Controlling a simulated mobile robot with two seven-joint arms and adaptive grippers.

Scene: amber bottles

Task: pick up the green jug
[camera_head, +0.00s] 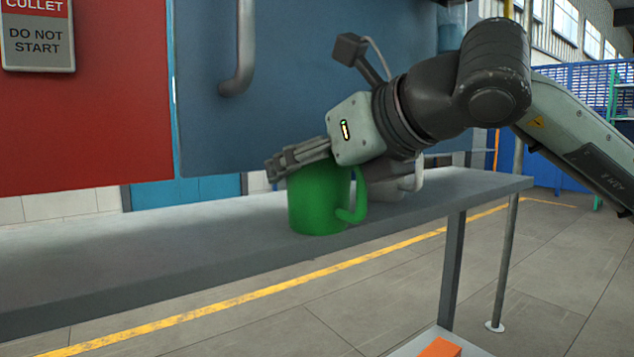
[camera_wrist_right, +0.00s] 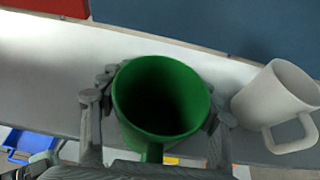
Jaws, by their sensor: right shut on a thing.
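The green jug (camera_head: 318,205) stands upright on the grey shelf (camera_head: 170,248), its handle turned to the right in the head view. In the right wrist view the jug (camera_wrist_right: 160,100) shows from above, open and dark inside, with its handle toward the bottom edge. My right gripper (camera_head: 290,160) reaches in from the right over the jug's top. Its fingers lie on both sides of the jug and are shut on it. The jug's base appears to be on the shelf or very close to it. My left gripper is not in view.
A white mug (camera_wrist_right: 277,102) stands close to the right of the jug in the wrist view, partly hidden behind it in the head view. Red (camera_head: 85,120) and blue (camera_head: 290,75) panels rise behind the shelf. The shelf's left part is clear.

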